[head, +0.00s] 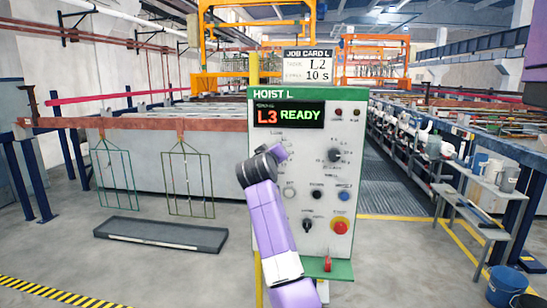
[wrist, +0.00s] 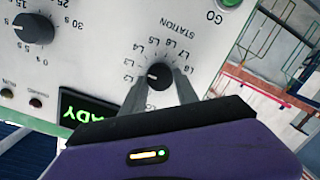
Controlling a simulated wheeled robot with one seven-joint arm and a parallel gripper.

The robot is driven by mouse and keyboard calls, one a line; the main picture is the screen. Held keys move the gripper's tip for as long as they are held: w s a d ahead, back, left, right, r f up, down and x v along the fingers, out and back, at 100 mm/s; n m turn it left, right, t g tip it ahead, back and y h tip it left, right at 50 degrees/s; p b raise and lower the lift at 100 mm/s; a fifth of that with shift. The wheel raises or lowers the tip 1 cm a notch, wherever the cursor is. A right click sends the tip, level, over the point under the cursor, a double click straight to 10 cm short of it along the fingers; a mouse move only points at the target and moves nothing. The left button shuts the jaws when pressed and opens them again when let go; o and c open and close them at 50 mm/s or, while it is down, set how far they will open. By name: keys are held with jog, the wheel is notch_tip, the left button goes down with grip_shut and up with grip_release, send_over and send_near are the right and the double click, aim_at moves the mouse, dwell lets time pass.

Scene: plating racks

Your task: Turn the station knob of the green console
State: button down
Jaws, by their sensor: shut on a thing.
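The green console (head: 300,185), headed HOIST L, stands upright ahead of me with a grey-white face. Its display (head: 289,115) reads L3 READY. In the wrist view the station knob (wrist: 158,74) is small and black, inside a ring of labels including L2 to L8. A white mark is on its left side; the exact label it points to is hard to tell. My gripper (wrist: 160,80) has its two grey fingers on either side of the knob and is shut on it. In the head view my arm hides the knob.
A job card (head: 307,67) above the console reads L2 and 10 s. A timer knob (wrist: 35,27) and a green GO button (wrist: 228,3) flank the station dial. A red stop button (head: 340,226) sits lower right. A dark tray (head: 160,234) lies on the floor left.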

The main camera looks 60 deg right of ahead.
jog(key=shift+f, duration=0.15)
dwell(0.4)
jog(key=c, duration=0.9)
grip_release()
jog(key=b+v, duration=0.1)
jog(key=v, duration=0.7)
